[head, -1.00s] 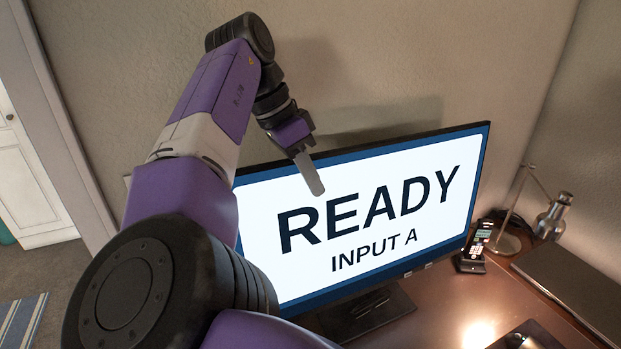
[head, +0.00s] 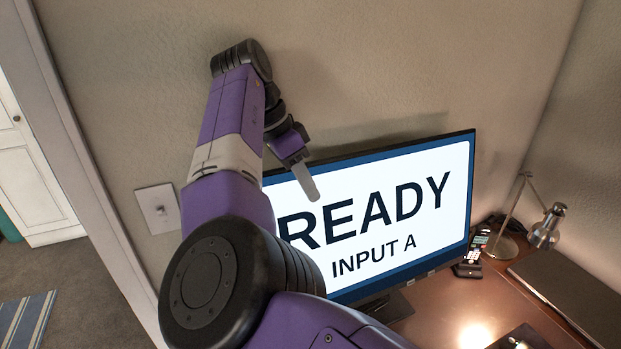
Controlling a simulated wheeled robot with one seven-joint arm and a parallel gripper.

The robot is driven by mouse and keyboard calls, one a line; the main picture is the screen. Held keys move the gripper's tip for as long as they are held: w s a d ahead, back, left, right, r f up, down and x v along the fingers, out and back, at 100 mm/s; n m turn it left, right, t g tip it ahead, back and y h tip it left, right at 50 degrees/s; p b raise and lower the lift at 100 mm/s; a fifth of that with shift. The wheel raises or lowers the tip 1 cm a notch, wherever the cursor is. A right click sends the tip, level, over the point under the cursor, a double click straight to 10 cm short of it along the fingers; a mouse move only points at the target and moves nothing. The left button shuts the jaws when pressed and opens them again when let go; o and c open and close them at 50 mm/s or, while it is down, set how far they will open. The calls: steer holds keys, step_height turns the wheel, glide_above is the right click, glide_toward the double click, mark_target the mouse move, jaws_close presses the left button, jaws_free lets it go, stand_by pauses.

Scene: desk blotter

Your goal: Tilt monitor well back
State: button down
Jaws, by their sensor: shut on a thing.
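The monitor (head: 385,259) stands on the desk near the wall, its lit screen reading "READY INPUT A". Its stand (head: 388,306) shows below the screen, partly hidden by my arm. My gripper (head: 306,181) is at the top edge of the monitor, left of its middle. One pale finger hangs in front of the screen's upper part. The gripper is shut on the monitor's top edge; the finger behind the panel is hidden. My arm covers the left part of the monitor.
The wall is close behind the monitor. A cordless phone (head: 471,262) and a desk lamp (head: 545,228) stand to the right on the brown desk (head: 440,310). A dark flat object (head: 575,285) lies at the right. A light switch (head: 158,211) is on the wall at left.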

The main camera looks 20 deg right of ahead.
steer(key=shift+w, duration=0.3)
steer(key=c, duration=1.4)
jaws_free()
steer(key=shift+f, duration=0.1)
steer(key=shift+c, duration=0.2)
step_height(320, 180, up, 20)
steer(key=p, duration=0.2)
